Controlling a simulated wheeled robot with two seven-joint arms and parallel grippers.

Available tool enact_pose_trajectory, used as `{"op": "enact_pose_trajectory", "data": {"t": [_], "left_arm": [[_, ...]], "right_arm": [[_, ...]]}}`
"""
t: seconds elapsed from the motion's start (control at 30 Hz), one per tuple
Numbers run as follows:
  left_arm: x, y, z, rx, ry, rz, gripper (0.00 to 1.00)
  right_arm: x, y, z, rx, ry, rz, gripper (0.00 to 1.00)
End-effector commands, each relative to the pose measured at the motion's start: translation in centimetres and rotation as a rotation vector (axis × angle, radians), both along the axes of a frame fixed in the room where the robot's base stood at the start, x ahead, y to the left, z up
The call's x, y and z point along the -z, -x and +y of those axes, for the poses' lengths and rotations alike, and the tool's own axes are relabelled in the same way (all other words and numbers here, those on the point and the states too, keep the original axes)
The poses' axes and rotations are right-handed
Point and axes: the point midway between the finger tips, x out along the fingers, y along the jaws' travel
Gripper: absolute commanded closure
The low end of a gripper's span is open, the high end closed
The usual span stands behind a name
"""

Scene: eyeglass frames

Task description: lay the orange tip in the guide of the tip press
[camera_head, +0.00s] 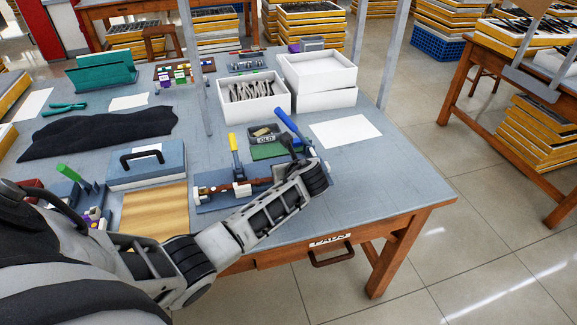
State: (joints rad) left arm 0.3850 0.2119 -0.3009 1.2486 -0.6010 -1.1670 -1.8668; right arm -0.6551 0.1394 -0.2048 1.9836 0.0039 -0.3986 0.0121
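My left arm comes in from the lower left and reaches across the bench front. Its dark gripper (293,147) is at the far end, close beside a blue lever handle (287,122). The fingers are small and partly hidden by the wrist, so I cannot tell whether they are open or hold anything. A blue-based fixture with a yellow lever (235,150) stands just left of the gripper, partly behind the forearm. Another fixture with a green lever (69,173) stands at the left. I cannot tell which is the tip press. I cannot pick out the orange tip; its guide is not discernible.
A green mat with an "OLD" tray (265,134) lies behind the gripper. White boxes (255,108) stand behind that, one holding several frames. A blue-grey case (147,165), wooden board (155,208) and black cloth (95,133) lie left. The bench's right front is clear.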

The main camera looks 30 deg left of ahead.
Motion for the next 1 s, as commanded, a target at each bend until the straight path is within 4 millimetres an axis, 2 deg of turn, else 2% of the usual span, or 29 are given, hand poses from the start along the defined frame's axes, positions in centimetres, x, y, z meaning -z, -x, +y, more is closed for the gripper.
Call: {"op": "enact_pose_trajectory", "data": {"t": [0.5, 1.0], "left_arm": [[-0.14, -0.02, 0.03, 0.0, 0.0, 0.0, 0.69], [-0.05, -0.01, 0.01, 0.0, 0.0, 0.0, 0.69]], "right_arm": [[-0.89, 0.01, -0.02, 0.0, 0.0, 0.001, 0.19], [-0.89, 0.02, 0.02, -0.001, 0.0, 0.001, 0.19]]}}
